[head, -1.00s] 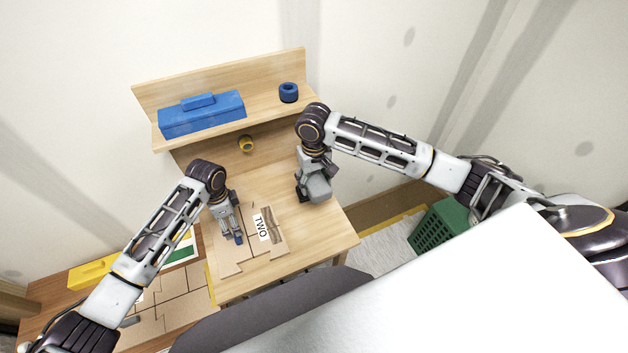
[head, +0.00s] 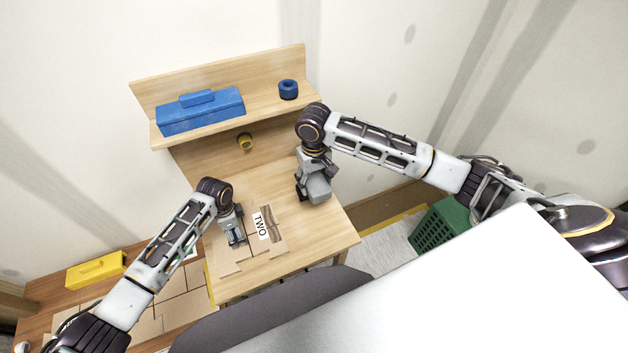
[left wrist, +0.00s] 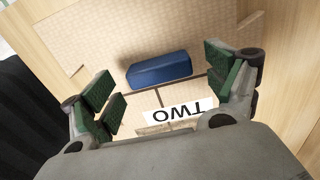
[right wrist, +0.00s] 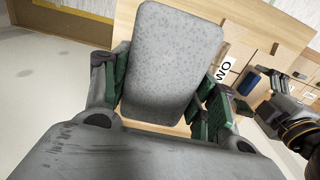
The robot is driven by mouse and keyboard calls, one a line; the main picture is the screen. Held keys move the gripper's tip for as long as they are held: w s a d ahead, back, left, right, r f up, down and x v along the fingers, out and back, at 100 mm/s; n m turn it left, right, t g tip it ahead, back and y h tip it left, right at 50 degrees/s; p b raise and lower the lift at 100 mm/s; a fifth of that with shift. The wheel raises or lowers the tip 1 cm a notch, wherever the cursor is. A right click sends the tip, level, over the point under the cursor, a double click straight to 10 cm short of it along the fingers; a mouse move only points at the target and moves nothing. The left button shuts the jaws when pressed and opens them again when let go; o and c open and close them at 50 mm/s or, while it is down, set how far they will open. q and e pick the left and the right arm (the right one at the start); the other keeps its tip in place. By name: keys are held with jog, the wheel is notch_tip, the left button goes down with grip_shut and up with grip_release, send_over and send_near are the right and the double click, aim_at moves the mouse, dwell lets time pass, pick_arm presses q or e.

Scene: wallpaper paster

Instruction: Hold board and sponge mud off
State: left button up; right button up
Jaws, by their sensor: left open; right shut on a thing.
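The tan board (head: 275,240) lies on the wooden table, with a white "TWO" label and brown mud streaks beside the label. My left gripper (head: 237,241) is open, low over the board to the left of the label. In the left wrist view, a blue block (left wrist: 158,68) lies on the board (left wrist: 110,40), between and beyond the open fingers, not gripped. The label (left wrist: 180,112) is close to the right finger. My right gripper (right wrist: 165,90) is shut on a grey speckled sponge (right wrist: 172,50). In the head view the sponge (head: 318,189) is over the table, right of the board.
A shelf behind the table holds a blue toolbox (head: 200,111) and a blue ring (head: 288,90). A yellow box (head: 97,268) stands on the lower left table. A green basket (head: 438,228) is at right.

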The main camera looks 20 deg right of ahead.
pick_arm(q)
jog(key=shift+f+b, duration=0.45)
jog(key=shift+f, duration=0.3)
pick_arm(e)
jog(key=shift+f, duration=0.65)
pick_arm(q)
jog(key=c, duration=1.4)
jog(key=shift+c, duration=0.2)
jog(key=o, duration=1.4)
jog(key=shift+o, duration=0.2)
jog(key=shift+r, duration=0.1)
pick_arm(e)
jog(key=shift+r, duration=0.15)
pick_arm(q)
jog(key=shift+r+p, duration=0.85)
jog(key=shift+p, duration=0.25)
pick_arm(e)
jog(key=shift+r, duration=0.9)
